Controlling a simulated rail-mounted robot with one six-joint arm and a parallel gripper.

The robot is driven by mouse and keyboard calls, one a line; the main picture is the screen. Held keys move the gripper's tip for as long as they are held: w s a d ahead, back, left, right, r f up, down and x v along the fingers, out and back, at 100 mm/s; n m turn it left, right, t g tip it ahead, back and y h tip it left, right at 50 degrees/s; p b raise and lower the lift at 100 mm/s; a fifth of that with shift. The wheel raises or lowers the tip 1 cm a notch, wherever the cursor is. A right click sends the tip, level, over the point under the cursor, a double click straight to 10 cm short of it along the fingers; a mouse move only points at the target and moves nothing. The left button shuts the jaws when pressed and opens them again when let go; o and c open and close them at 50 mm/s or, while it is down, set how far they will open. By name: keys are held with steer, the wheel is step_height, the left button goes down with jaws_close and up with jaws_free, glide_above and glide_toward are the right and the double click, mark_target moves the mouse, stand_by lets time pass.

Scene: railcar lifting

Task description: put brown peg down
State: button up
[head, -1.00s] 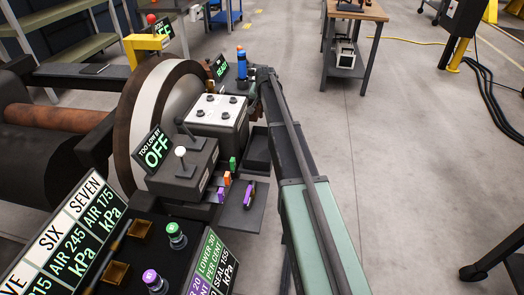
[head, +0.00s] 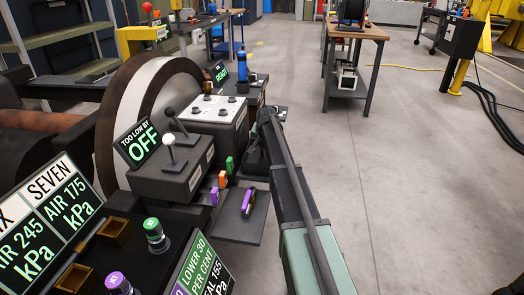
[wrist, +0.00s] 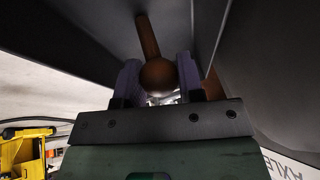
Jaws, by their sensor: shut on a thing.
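In the wrist view my gripper (wrist: 158,80) is shut on a brown peg (wrist: 149,38). Its rounded brown end sits between the two pale purple fingers, and its shaft runs up and away from them. Dark panels surround the fingers closely; I cannot tell whether the peg touches them. In the head view my arm reaches forward at centre, beside the right edge of the console. There the fingers and the held peg are hidden or too small to make out.
A white-topped box with knobs (head: 213,109) and a lever box (head: 172,178) stand left of my arm. A shelf (head: 233,222) holds a purple piece (head: 248,201). A blue bottle (head: 243,80) stands beyond. The floor to the right is open, up to a wooden table (head: 352,32).

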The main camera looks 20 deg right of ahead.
steer(key=shift+f, duration=0.1)
steer(key=o, duration=1)
steer(key=shift+c, duration=0.2)
steer(key=shift+r, duration=0.35)
steer(key=p+v, duration=1.1)
steer(key=v, duration=0.1)
steer(key=s+a+n+g, duration=0.1)
steer(key=s+a+n, duration=0.1)
steer(key=s+a, duration=0.6)
steer(key=s+a+f+n+g, duration=0.1)
steer(key=s+a, duration=0.7)
steer(key=s, duration=0.8)
steer(key=s+a+f+n+g+y, duration=0.1)
steer(key=s+a+n+g, duration=0.1)
steer(key=s+a+n, duration=0.3)
steer(key=s+a, duration=0.3)
steer(key=s, duration=0.4)
steer(key=shift+g, duration=0.4)
steer(key=shift+a, duration=0.15)
